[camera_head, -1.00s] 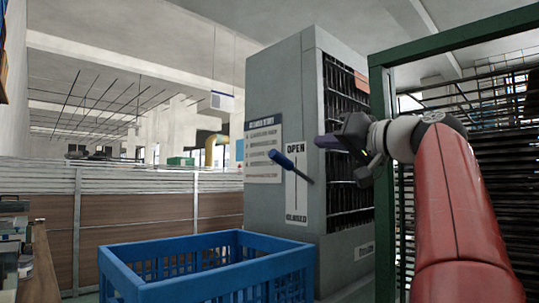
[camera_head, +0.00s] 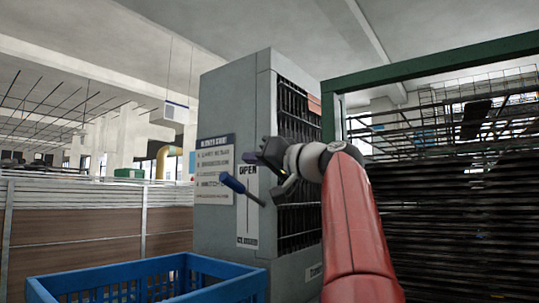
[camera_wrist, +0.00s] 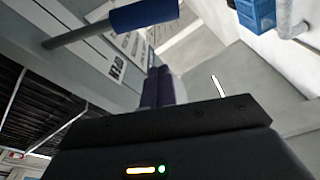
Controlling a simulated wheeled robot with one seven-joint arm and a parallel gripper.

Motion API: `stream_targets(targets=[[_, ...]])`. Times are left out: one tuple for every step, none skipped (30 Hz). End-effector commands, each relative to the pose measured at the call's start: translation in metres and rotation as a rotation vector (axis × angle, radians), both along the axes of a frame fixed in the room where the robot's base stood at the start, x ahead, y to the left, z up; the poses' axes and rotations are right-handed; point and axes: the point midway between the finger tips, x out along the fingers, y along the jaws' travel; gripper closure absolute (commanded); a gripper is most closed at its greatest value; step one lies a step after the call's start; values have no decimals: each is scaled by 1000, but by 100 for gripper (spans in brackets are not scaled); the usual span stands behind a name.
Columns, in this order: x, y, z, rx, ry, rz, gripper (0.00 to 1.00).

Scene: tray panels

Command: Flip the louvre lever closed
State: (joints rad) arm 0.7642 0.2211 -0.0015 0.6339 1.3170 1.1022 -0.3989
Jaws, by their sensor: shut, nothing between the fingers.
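The louvre lever (camera_head: 233,184) has a blue grip on a thin metal rod. It sticks out from a white plate (camera_head: 247,222) marked OPEN at the top and CLOSED at the bottom on the grey cabinet (camera_head: 222,118). The grip is tilted up, near the OPEN end. My gripper (camera_head: 254,159) is shut and empty, just above and right of the grip in the head view. In the wrist view the shut fingers (camera_wrist: 158,86) point toward the blue grip (camera_wrist: 145,14), with a gap visible between them. Contact cannot be seen.
A blue crate (camera_head: 150,278) stands in front of the cabinet at lower left. Dark louvre slats (camera_head: 298,125) cover the cabinet's right side. A green-framed rack (camera_head: 440,66) stands close on the right, behind my arm. A notice (camera_head: 214,170) is on the cabinet.

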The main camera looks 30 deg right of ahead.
Motion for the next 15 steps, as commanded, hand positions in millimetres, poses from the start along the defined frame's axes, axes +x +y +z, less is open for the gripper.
stream_targets(targets=[[12,5,5,1,0,6,100],[18,6,6,1,1,5,100],[26,9,7,1,1,5,100],[31,10,6,0,0,5,100],[25,11,-8,0,0,0,100],[21,13,-14,0,0,-1,100],[20,14,-18,-1,-1,-1,100],[19,15,-21,-1,-1,-1,100],[17,16,-24,-1,-1,-1,100],[16,17,-26,0,0,-1,100],[16,18,-28,1,0,-1,100],[15,19,-30,1,-1,-2,100],[14,19,-31,0,-2,-2,100],[13,20,-32,0,-2,-2,100],[13,20,-32,0,-2,-1,100]])
